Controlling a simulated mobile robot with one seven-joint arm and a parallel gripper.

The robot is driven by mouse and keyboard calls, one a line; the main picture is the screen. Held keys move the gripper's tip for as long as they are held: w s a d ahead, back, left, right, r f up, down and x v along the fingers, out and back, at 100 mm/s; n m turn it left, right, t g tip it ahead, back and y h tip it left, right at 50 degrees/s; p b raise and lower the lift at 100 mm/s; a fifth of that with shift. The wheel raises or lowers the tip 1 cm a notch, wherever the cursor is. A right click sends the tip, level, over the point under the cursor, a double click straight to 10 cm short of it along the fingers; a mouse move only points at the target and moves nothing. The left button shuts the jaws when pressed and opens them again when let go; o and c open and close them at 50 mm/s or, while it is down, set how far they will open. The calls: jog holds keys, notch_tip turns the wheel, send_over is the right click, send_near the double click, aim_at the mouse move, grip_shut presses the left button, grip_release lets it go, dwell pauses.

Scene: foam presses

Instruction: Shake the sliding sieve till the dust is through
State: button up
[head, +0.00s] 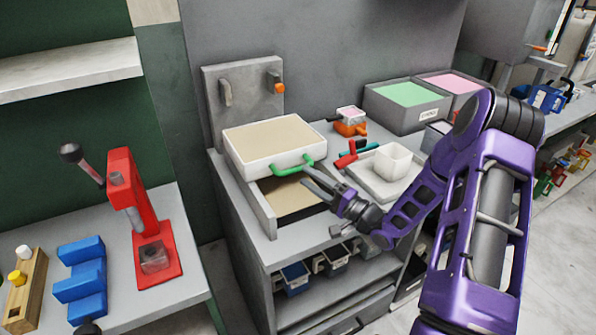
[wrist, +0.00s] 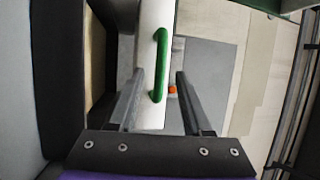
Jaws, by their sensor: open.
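The sieve is a white-rimmed box (head: 237,159) with a tan bed, on a grey holder with side walls (head: 262,211) on the bench. A tan surface (head: 290,196) shows below it. A green handle (head: 293,169) is on its near side. My gripper (head: 307,175) is open at the right end of this handle. In the wrist view the handle (wrist: 160,55) runs between the spread fingers (wrist: 160,72), with gaps on both sides. The sieve's white wall (wrist: 148,112) is behind it. Whether dust lies on the mesh is too small to tell.
A white cup (head: 392,160) on a pale tray stands right of the sieve, with red and green tools (head: 352,155) behind. Bins of green (head: 407,94) and pink foam stand farther back. A red press (head: 140,215) and blue blocks (head: 80,280) occupy the left bench.

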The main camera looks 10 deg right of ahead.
jog(key=v, duration=1.2)
jog(key=shift+f, duration=0.1)
dwell(0.4)
